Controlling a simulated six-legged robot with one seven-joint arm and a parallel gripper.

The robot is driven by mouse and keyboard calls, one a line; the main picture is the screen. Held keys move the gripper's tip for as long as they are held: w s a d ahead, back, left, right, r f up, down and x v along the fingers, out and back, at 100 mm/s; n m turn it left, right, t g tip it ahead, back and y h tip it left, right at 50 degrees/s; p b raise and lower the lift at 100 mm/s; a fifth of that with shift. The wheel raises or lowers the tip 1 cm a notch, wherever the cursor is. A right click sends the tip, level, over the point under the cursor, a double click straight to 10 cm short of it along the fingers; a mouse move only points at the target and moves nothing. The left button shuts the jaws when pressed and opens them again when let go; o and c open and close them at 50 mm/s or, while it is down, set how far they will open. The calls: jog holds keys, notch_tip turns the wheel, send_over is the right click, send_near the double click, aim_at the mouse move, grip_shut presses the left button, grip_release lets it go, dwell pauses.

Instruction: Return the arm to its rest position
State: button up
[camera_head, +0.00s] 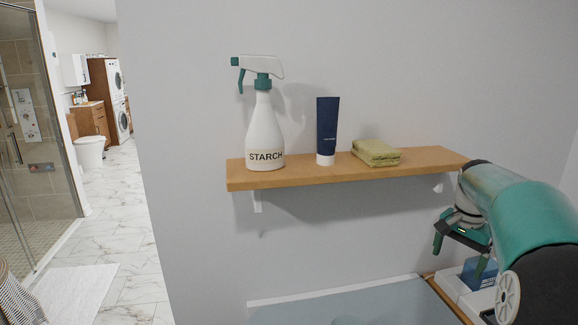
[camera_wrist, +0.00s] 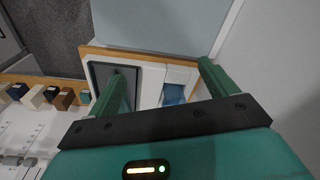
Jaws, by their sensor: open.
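My gripper (camera_head: 459,258) is at the right of the head view, just below the right end of the wooden shelf (camera_head: 330,177). In the wrist view my gripper (camera_wrist: 162,72) has its two green fingers spread wide, with nothing held between them. My arm reaches in from the right edge of the head view and is bent, with the gripper pointing down. Below the fingers are a white surface with a dark-framed panel (camera_wrist: 101,72) and a blue item (camera_wrist: 174,94). The blue item (camera_head: 481,274) also shows behind the arm in the head view, partly hidden.
On the shelf stand a starch spray bottle (camera_head: 264,135), a dark blue tube (camera_head: 327,130) and a yellow-green sponge (camera_head: 376,153). A pale blue-grey panel (camera_head: 350,305) lies below. Open marble floor (camera_head: 115,225) is at the left, beside a glass shower (camera_head: 30,130).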

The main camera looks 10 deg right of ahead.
jog(key=s+a+r+n+t, duration=0.1)
jog(key=s+a+r+n, duration=0.2)
jog(key=a, duration=0.7)
jog(key=s+a+r+n+t, duration=0.15)
jog(key=s+a+n, duration=0.35)
jog(key=a, duration=0.5)
jog(key=s+a+f+n+t, duration=0.2)
jog(key=s+a+f+n, duration=0.2)
jog(key=s+a, duration=0.6)
jog(key=s+f, duration=0.1)
jog(key=s, duration=0.1)
jog(key=shift+s+a+f+y, duration=0.2)
jog(key=shift+s+f+y, duration=0.15)
jog(key=shift+s+y, duration=0.05)
